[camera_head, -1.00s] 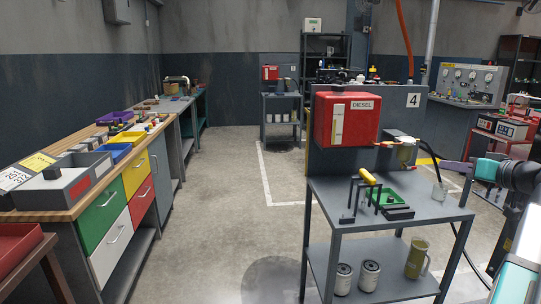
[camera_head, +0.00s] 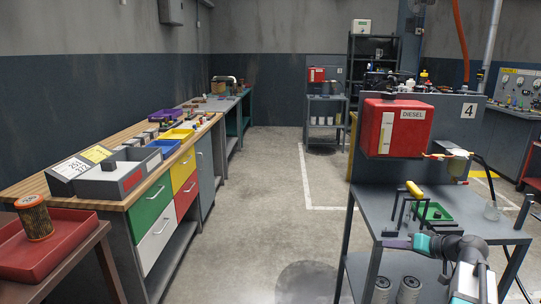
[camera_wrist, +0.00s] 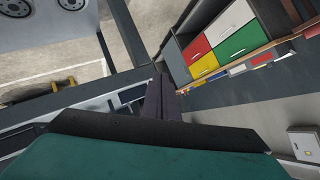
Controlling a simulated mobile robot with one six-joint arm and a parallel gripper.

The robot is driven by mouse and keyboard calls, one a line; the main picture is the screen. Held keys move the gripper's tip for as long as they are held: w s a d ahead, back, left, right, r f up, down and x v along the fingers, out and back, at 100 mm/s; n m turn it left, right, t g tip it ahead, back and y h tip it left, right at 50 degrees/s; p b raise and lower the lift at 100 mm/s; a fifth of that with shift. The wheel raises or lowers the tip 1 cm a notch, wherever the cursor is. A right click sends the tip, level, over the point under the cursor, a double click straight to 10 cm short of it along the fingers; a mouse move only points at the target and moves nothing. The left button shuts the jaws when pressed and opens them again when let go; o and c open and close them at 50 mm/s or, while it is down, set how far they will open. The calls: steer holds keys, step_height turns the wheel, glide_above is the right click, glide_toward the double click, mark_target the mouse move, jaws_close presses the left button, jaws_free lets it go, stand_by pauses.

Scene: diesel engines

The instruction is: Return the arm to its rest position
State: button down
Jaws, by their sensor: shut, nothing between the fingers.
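My gripper (camera_head: 388,242), with dark purple fingers and a teal body, is in front of the grey steel cart (camera_head: 362,206) at the right of the head view. Its fingers are shut and empty, pointing left. In the wrist view the shut fingers (camera_wrist: 162,95) stick out beyond the teal housing, and nothing is held between them. My arm comes in from the lower right. It hides part of the cart's front edge and lower shelf.
The cart carries a green tray (camera_head: 433,214), a yellow-handled tool (camera_head: 414,189) and a red diesel tank (camera_head: 398,127). A wooden workbench (camera_head: 129,203) with coloured drawers stands left. A red tray (camera_head: 76,243) holds a filter (camera_head: 34,218). The floor between is clear.

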steer(key=s+a+f+g+y+p, duration=0.1)
steer(key=s+a+f+g, duration=0.25)
steer(key=a+f, duration=1.35)
steer(key=s+a+f+n+g, duration=0.1)
steer(key=s+a+f+g, duration=0.1)
steer(key=s+a+f, duration=0.3)
steer(key=s+a+f+g+p, duration=0.1)
steer(key=s+f+g, duration=0.15)
steer(key=f, duration=0.45)
steer(key=s+a+f+n+g, duration=0.1)
steer(key=s+a+f, duration=0.3)
steer(key=f, duration=0.2)
steer(key=s+a+f+g+h+p, duration=0.1)
steer(key=s+a+f+g+h, duration=0.1)
steer(key=s+f, duration=0.55)
steer(key=s+a+f+g+h, duration=0.1)
steer(key=s+f+g, duration=0.25)
steer(key=s, duration=0.65)
steer(key=s+d+f+m+h, duration=0.1)
steer(key=s+d+f+h, duration=0.2)
steer(key=s+d, duration=0.4)
steer(key=shift+s+g+h, duration=0.45)
steer(key=shift+s+h, duration=0.35)
steer(key=shift+s, duration=0.4)
steer(key=c, duration=2.5)
jaws_free()
steer(key=o, duration=0.7)
